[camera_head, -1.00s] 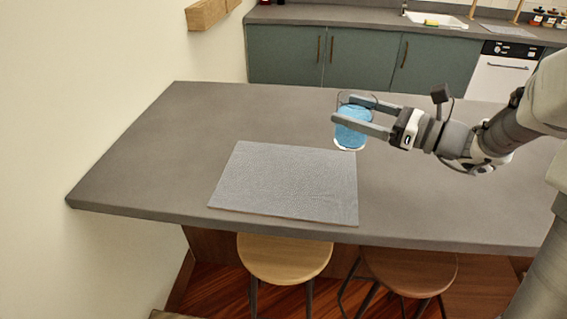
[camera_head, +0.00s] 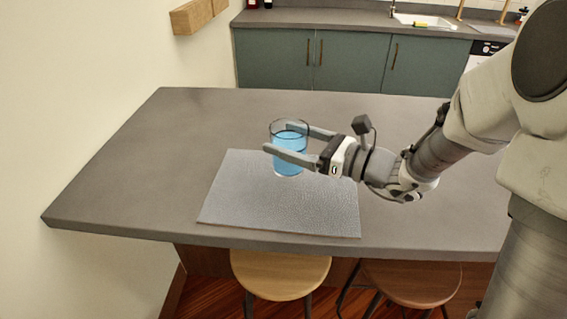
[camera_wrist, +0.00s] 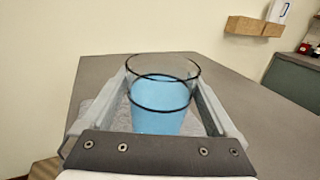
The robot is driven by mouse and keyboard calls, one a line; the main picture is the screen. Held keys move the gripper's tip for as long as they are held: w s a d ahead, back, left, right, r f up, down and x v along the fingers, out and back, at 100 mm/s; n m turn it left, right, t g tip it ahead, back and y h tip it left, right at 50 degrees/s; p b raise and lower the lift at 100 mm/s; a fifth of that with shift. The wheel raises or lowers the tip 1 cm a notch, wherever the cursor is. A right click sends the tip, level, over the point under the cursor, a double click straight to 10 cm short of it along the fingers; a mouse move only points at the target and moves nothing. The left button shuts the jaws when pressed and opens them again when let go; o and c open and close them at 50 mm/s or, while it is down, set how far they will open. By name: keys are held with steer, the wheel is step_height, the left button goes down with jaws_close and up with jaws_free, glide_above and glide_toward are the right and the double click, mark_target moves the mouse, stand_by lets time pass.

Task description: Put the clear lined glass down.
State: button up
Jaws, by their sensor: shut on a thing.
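The clear lined glass (camera_head: 289,160) has a dark rim and holds something blue. It is upright between the two fingers of my gripper (camera_head: 276,139), which is shut on it. In the head view the glass overlaps the back part of a grey textured mat (camera_head: 270,208) on the counter. I cannot tell whether its base touches the mat. The wrist view shows the glass (camera_wrist: 160,120) between both fingers, with a dark line around its side; its base is hidden by my gripper.
The grey counter (camera_head: 130,180) is otherwise clear around the mat. Two stools, a light one (camera_head: 280,272) and a brown one (camera_head: 410,283), stand under the front edge. A wall is at the left. Teal cabinets (camera_head: 355,65) stand behind, with a gap before them.

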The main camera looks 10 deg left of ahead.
steer(key=shift+s+a+f, duration=0.2)
steer(key=shift+a+f, duration=0.15)
steer(key=shift+a, duration=0.2)
steer(key=shift+f+b, duration=0.7)
steer(key=shift+f, duration=1.2)
steer(key=shift+f, duration=0.2)
steer(key=o, duration=1.5)
steer(key=shift+o, duration=0.2)
